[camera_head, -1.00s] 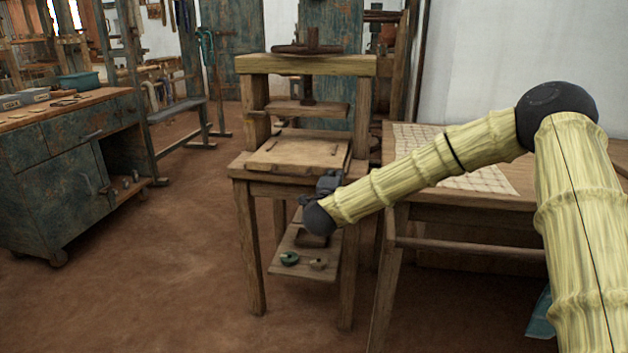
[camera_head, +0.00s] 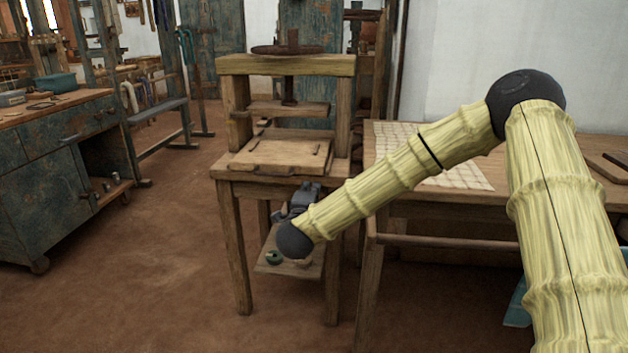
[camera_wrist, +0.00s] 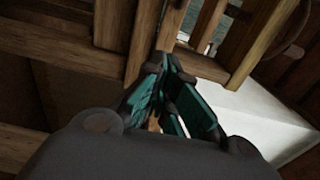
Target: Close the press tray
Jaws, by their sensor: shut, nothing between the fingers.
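The press tray (camera_head: 280,152) is a flat wooden board on the bed of the wooden press (camera_head: 285,66). It juts forward of the press posts, towards the front edge of the bed, below the raised platen (camera_head: 287,109). My gripper (camera_head: 308,190) is at the front right of the press, just below the tray's front edge in the picture. The wrist view shows its teal-padded fingers (camera_wrist: 164,62) together and empty, close to wooden bars. I cannot tell whether they touch the wood. My forearm hides part of the press's right front leg.
A wooden table (camera_head: 470,200) with a checked cloth (camera_head: 440,160) stands to the right of the press. A low shelf (camera_head: 275,265) under the press holds small items. A blue workbench (camera_head: 55,170) is at left. The floor between is clear.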

